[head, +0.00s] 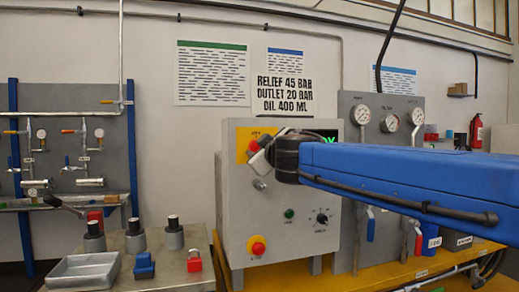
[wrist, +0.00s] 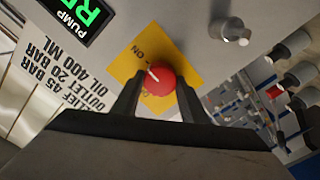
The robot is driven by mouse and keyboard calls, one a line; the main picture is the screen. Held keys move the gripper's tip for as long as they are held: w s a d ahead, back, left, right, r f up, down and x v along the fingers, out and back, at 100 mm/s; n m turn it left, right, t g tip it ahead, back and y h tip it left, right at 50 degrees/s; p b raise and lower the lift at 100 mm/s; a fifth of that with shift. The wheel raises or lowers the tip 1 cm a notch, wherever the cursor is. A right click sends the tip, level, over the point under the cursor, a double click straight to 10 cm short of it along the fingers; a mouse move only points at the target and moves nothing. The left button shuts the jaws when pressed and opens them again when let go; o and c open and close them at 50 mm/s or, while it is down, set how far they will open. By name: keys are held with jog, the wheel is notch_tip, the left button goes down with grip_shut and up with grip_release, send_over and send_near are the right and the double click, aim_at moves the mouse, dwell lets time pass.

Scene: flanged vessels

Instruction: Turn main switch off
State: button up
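The main switch is a red round knob with a white pointer mark (wrist: 161,83) on a yellow plate (wrist: 141,62) in the wrist view. The plate reads ON near the knob; other lettering there is partly hidden. In the head view the red knob (head: 254,146) shows at the upper left of the grey control box (head: 235,200), partly covered by my gripper. My gripper (wrist: 158,90) is open, with one finger on each side of the knob. A small gap shows between the fingertips and the knob.
The box also carries a green pump display (wrist: 82,15), a metal key-like fitting (head: 259,184), a green button (head: 289,213), a black selector (head: 322,218) and a red emergency stop (head: 257,246). A gauge panel (head: 375,105) stands to the right, behind my arm.

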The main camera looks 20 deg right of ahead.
jog(key=c, duration=0.4)
jog(key=shift+o, duration=0.2)
jog(key=n, duration=0.3)
jog(key=shift+n, duration=0.4)
jog(key=n, duration=0.4)
jog(key=shift+f+n, duration=0.1)
jog(key=shift+n, duration=0.2)
jog(key=n, duration=0.5)
jog(key=shift+f+n, duration=0.15)
jog(key=shift+n, duration=2.15)
